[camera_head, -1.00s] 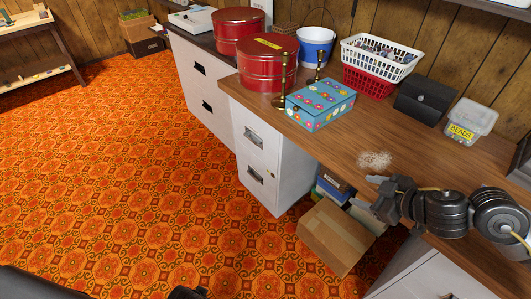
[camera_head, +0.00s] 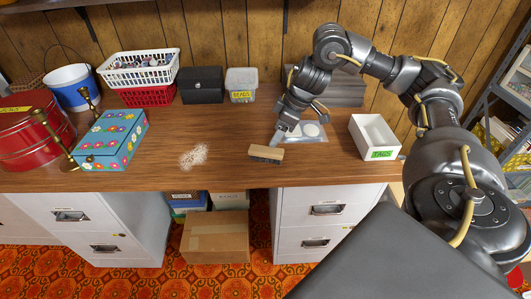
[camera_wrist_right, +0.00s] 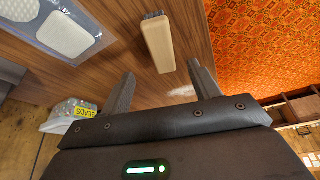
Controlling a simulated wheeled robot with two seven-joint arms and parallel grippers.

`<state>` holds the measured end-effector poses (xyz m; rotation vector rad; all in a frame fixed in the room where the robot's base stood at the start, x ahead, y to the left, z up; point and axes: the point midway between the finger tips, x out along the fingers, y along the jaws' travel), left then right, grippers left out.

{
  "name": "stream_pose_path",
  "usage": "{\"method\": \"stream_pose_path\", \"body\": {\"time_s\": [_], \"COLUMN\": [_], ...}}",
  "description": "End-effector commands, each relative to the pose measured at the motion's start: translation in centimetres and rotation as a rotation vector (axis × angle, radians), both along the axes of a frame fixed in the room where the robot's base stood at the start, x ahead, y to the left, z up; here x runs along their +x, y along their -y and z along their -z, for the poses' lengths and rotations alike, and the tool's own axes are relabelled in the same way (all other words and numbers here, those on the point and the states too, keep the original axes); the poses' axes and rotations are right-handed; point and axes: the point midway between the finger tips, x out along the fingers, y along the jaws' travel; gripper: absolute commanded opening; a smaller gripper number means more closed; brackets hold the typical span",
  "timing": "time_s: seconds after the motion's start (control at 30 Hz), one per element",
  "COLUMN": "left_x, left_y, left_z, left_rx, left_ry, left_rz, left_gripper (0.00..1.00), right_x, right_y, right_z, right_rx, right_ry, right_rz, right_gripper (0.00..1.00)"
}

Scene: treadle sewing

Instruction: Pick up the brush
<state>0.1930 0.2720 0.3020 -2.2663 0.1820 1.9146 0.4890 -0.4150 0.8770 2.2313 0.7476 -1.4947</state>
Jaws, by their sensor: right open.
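The brush (camera_head: 266,154) lies on the wooden desk near its front edge, with a pale wooden back and dark bristles. My right gripper (camera_head: 278,138) is just behind and above it in the head view, pointing down. In the right wrist view the brush (camera_wrist_right: 157,42) shows beyond and between the two open fingers of my right gripper (camera_wrist_right: 160,85), which hold nothing. I cannot tell from these frames whether a finger touches the brush. My left gripper is not in view.
A pale pile of crumbs (camera_head: 194,156) lies left of the brush on the desk (camera_head: 230,125). A clear packet (camera_head: 308,132) with pale pads lies behind, and a white TAGS box (camera_head: 375,136) stands to the right. A flowered box (camera_head: 112,140) and baskets are further left.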

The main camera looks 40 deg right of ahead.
Motion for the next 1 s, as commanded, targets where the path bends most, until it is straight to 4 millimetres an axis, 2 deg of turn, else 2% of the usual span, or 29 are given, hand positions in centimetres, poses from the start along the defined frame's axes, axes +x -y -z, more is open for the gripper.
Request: {"method": "stream_pose_path", "body": {"time_s": [0.03,0.2,0.47,0.8,1.0], "left_x": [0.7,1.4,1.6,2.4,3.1], "left_y": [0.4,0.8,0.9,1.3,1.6], "left_z": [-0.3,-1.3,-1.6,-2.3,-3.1], "left_rx": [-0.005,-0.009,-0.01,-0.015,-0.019], "left_ry": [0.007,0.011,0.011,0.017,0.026], "left_rz": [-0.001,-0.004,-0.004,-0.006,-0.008], "left_gripper": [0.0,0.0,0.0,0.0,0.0], "right_x": [0.2,0.9,1.2,2.3,2.6], "right_y": [-0.2,-0.7,-1.0,-2.2,-2.4], "right_z": [1.0,2.9,3.6,7.8,8.4], "right_rx": [0.0,0.0,-0.001,0.0,0.0], "right_ry": [-0.003,0.0,0.002,0.001,0.001], "right_rz": [-0.001,-0.002,-0.001,-0.001,-0.003], "right_gripper": [0.62,0.62,0.62,0.62,0.62]}}
